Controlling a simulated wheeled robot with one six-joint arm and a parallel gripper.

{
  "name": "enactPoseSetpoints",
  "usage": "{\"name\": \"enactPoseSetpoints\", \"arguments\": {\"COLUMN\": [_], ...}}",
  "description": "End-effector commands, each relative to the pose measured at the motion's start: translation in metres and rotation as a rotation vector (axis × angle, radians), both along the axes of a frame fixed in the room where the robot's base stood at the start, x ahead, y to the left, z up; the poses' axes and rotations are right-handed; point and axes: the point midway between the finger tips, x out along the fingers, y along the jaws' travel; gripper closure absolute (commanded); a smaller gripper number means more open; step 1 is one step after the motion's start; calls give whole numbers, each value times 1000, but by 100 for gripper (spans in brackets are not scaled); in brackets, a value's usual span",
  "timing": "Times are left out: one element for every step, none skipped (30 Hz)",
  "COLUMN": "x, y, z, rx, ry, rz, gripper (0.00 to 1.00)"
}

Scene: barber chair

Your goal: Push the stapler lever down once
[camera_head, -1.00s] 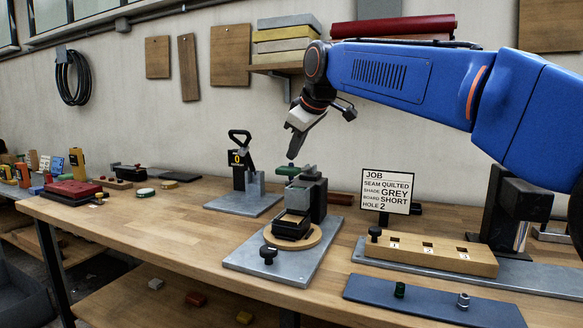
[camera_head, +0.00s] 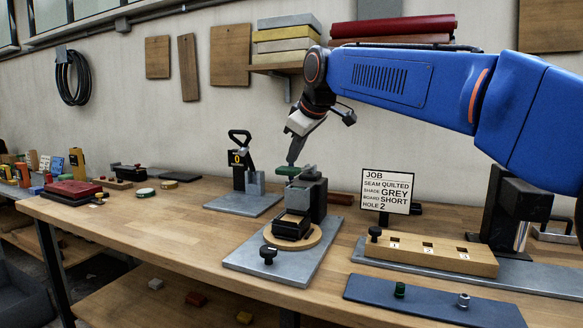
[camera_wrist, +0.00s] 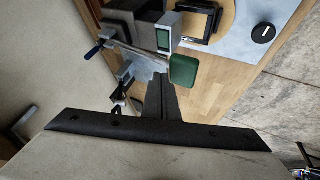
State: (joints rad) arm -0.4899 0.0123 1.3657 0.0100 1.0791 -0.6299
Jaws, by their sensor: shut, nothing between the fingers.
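The stapler (camera_head: 311,196) is a grey and black block unit on a grey base plate. The green pad also shows in the wrist view (camera_wrist: 184,70), right beside the tips. My gripper (camera_head: 292,161) is shut and empty, pointing down with its tips at the green pad. I cannot tell whether they touch it. The fingers also show in the wrist view (camera_wrist: 163,85). A black tray (camera_head: 292,226) sits on a round wooden disc (camera_head: 312,240) in front of the stapler.
A stand with a black loop handle and a "0" display (camera_head: 238,158) stands to the left. To the right are a job sign (camera_head: 388,191), a wooden block with numbered holes (camera_head: 430,256) and a blue-grey strip (camera_head: 430,303). Bare bench top lies at the left front.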

Motion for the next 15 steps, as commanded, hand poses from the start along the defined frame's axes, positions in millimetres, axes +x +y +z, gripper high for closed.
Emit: {"name": "enactPoseSetpoints", "arguments": {"x": [0, 0, 0, 0, 0, 0, 0, 0, 0, 0, 0, -1, -1, -1, -1], "y": [0, 0, 0, 0, 0, 0, 0, 0, 0, 0, 0, 0, 0, 0, 0], "z": [-1, -1, -1, -1, -2, -2, -2, -3, -3, -3, -4, -4, -4, -5, -5], "rx": [0, 0, 0, 0, 0, 0, 0, 0, 0, 0, 0, 0, 0, 0, 0], "ry": [0, 0, 0, 0, 0, 0, 0, 0, 0, 0, 0, 0, 0, 0, 0], "rz": [0, 0, 0, 0, 0, 0, 0, 0, 0, 0, 0, 0, 0, 0, 0], "gripper": [100, 100, 100, 100, 100, 100, 100, 100, 100, 100, 100, 100, 100, 100, 100]}}
